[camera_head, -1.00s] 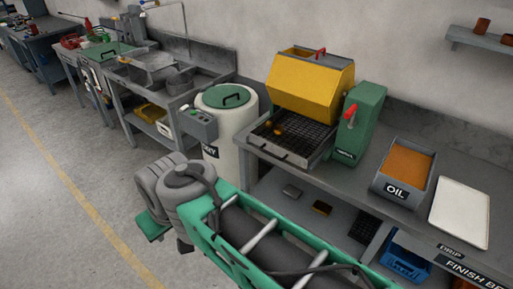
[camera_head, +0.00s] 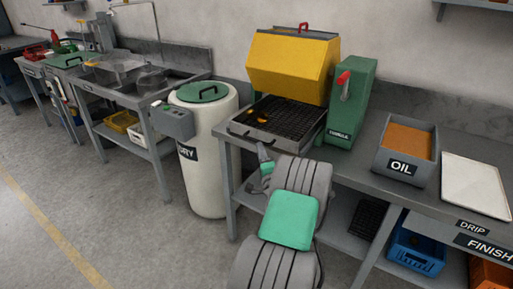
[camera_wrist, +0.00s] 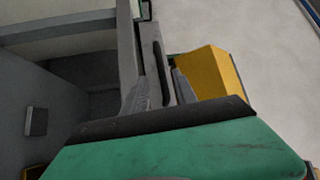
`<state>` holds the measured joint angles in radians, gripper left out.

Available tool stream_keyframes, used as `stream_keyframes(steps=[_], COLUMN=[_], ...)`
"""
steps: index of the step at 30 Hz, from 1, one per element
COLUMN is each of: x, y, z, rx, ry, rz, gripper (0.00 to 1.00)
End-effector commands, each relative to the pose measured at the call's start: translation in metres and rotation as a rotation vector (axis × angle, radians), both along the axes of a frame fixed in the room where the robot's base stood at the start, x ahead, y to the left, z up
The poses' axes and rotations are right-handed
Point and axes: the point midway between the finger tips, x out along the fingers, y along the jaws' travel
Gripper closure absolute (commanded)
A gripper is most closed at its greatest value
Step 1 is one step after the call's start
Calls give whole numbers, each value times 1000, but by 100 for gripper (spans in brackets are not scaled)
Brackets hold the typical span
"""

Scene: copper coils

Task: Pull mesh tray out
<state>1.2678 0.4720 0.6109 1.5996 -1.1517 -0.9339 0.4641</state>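The mesh tray (camera_head: 287,120) is a dark, low tray with a wire-mesh floor, sitting under the raised yellow hood (camera_head: 293,68) of a green tumbler unit (camera_head: 350,105). A small copper-coloured piece lies on its left part. The tray has dark handles at its front edge.
A white DRY drum (camera_head: 205,165) with a green lid stands left of the bench. An OIL bin (camera_head: 403,167) and a white DRIP tray (camera_head: 476,187) are on the bench to the right. A blue crate (camera_head: 415,250) is below. Open floor lies at front left.

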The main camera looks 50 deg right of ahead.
Motion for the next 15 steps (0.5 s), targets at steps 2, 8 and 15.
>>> stream_keyframes(steps=[2, 8, 15], x=[12, 42, 54], y=[-7, -31, -42], z=[7, 12, 12], rx=[-4, -5, -5], ry=[2, 3, 4], rz=[4, 4, 2], gripper=[66, 66, 66])
